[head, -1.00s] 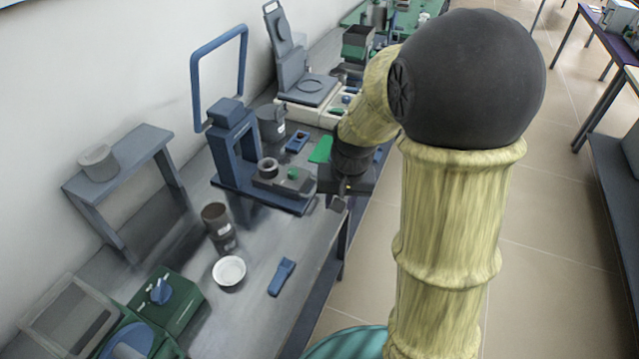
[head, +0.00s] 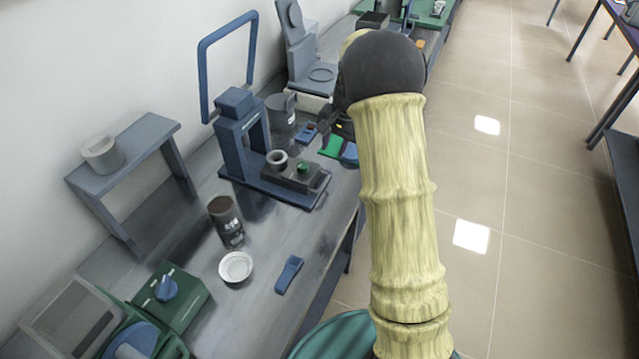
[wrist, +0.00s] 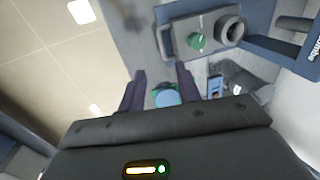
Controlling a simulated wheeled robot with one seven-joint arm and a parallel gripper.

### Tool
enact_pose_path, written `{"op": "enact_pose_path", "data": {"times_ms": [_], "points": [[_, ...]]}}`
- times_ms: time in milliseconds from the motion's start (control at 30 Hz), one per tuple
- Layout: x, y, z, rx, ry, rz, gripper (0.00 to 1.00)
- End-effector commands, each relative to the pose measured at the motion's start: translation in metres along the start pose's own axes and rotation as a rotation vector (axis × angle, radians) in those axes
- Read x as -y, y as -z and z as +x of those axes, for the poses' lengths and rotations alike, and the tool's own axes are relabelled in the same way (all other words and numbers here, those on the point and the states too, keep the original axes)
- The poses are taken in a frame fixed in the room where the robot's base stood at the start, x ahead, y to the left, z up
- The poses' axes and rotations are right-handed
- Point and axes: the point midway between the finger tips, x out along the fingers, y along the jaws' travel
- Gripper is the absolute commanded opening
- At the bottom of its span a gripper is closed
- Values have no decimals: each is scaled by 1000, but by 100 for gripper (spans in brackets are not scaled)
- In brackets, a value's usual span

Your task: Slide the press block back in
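The blue press (head: 243,140) stands on the bench with a tall blue loop handle. Its grey press block (head: 312,182), with a grey ring and a green knob on top, sticks out of the press frame toward the bench's front edge. In the wrist view the block (wrist: 178,42) lies above and right of the fingers, apart from them. My gripper (wrist: 161,69) is open, with nothing held between its two dark fingers. In the head view it is beyond the block, mostly hidden behind my arm.
A dark canister (head: 281,113), a green pad (head: 333,148) and a small blue device (head: 305,133) lie beyond the press. A brown-topped jar (head: 225,220), a white dish (head: 236,266) and a blue tool (head: 288,274) are nearer.

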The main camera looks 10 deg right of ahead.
Motion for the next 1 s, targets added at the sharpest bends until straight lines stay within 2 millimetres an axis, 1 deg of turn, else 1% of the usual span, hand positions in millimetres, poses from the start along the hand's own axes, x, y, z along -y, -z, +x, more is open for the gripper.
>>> {"op": "enact_pose_path", "data": {"times_ms": [167, 333, 800, 1000], "points": [[2, -2, 19, 4, -2, -3, 33], [7, -6, 49, 7, -2, -14, 33], [7, -7, 132, 6, -3, -15, 33], [6, -6, 161, 5, -2, -13, 33]]}}
